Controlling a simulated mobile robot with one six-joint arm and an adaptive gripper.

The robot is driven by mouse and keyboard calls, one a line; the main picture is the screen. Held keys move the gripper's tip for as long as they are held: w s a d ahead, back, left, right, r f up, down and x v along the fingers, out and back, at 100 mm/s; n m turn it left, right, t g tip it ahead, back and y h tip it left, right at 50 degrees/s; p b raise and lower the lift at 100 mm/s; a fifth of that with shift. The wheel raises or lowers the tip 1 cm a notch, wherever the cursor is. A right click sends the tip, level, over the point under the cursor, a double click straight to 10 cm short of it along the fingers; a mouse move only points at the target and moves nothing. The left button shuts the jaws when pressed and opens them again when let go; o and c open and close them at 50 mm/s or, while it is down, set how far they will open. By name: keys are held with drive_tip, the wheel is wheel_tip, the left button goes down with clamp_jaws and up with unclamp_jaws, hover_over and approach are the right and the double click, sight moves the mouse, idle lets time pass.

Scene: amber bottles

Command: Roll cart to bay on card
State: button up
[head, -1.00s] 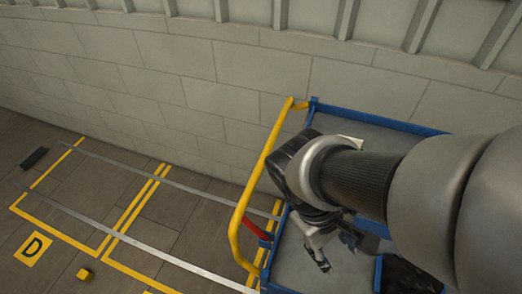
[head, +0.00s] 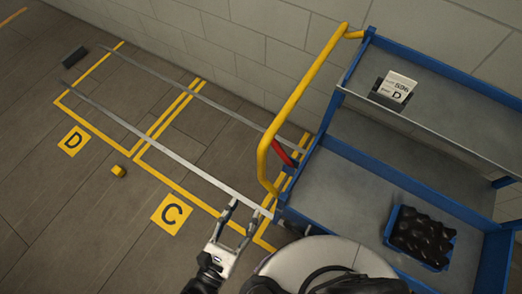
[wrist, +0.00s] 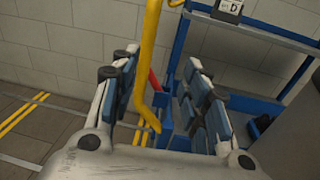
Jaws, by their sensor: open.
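The cart (head: 350,160) has blue edges, grey shelves and a yellow push handle (head: 290,105) on its left end. A red lever (head: 281,152) sits by the handle. A white card (head: 398,84) marked D stands in a dark holder on the upper shelf. Yellow floor lines mark bay D, with its sign (head: 73,140), and bay C, with its sign (head: 171,213). My gripper (head: 240,220) is open and empty, just left of the cart. In the wrist view the handle (wrist: 149,50) appears between the open fingers (wrist: 158,72), apparently beyond them; contact cannot be told.
Two metal rails (head: 160,150) run along the floor through the bays to the cart. A dark block (head: 73,56) lies beyond bay D, and a small yellow block (head: 118,171) sits before the bays. A blue bin (head: 446,240) holds dark items on the lower shelf. A wall stands behind.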

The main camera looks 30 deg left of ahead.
sight(260, 164)
drive_tip(key=shift+n+y, duration=0.7)
drive_tip(key=shift+y, duration=0.2)
drive_tip(key=w+a, duration=0.1)
drive_tip(key=w, duration=0.4)
drive_tip(key=w+b, duration=0.1)
drive_tip(key=w, duration=0.4)
drive_tip(key=w+a+f+b, duration=0.1)
drive_tip(key=w, duration=0.5)
drive_tip(key=shift+w+a, duration=0.1)
drive_tip(key=shift+a, duration=0.2)
drive_tip(key=shift+c, duration=0.4)
clamp_jaws()
